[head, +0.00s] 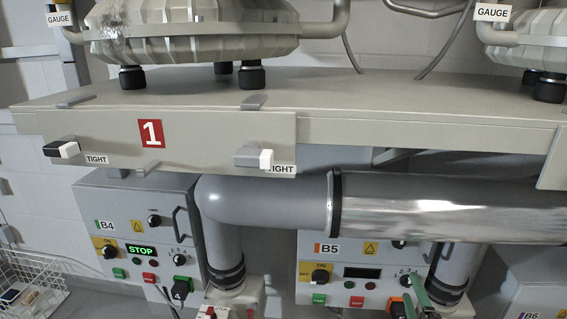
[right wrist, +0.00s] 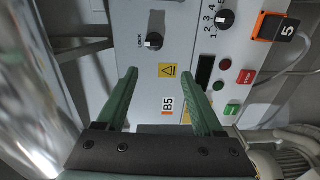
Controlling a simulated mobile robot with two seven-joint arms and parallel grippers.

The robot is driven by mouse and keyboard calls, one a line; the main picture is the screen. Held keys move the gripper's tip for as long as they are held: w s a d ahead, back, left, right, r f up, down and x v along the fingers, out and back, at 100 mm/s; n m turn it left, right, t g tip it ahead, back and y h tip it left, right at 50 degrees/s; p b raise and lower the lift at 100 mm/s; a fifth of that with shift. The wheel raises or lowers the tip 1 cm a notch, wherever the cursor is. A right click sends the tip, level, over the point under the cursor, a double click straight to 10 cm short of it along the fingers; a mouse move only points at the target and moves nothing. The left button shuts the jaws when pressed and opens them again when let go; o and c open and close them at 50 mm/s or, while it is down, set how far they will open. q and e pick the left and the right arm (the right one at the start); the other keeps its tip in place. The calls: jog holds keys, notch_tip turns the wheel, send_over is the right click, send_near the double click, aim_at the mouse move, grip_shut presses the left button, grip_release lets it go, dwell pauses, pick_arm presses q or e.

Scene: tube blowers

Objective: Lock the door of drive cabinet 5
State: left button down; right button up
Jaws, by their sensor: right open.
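Drive cabinet B5 (head: 345,249) stands under the bench, partly behind the grey pipe. Its front fills much of the right wrist view, turned sideways, with the B5 label (right wrist: 168,106). A black lock knob (right wrist: 154,41) with a white mark sits beside the word LOCK; it also shows just below the pipe in the head view (head: 398,244). My right gripper (right wrist: 160,70) has green fingers, open and empty, with the warning label between the tips and the lock knob beyond them. In the head view the right gripper (head: 430,292) is at the bottom right. My left gripper is not in view.
A grey pipe (head: 275,203) with a shiny section crosses in front of the cabinet tops. The bench (head: 345,116) overhangs them. Cabinet B4 (head: 136,205) stands left, its display reading STOP.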

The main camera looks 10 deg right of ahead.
jog(key=s+a+f+m+g+y, duration=0.75)
jog(key=s+a+f+m, duration=0.35)
jog(key=s+a+f, duration=0.65)
pick_arm(q)
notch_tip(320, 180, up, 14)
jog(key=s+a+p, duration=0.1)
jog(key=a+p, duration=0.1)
jog(key=p, duration=1.7)
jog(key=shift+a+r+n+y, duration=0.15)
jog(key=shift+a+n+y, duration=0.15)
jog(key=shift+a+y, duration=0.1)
pick_arm(e)
jog(key=s+r+m+h, duration=0.1)
jog(key=s+r, duration=0.3)
jog(key=r, duration=1.1)
jog(key=shift+s+m, duration=0.15)
jog(key=shift+m, duration=0.25)
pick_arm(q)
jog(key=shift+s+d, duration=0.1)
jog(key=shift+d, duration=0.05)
pick_arm(e)
jog(key=shift+a+g, duration=0.1)
jog(key=shift+g, duration=0.15)
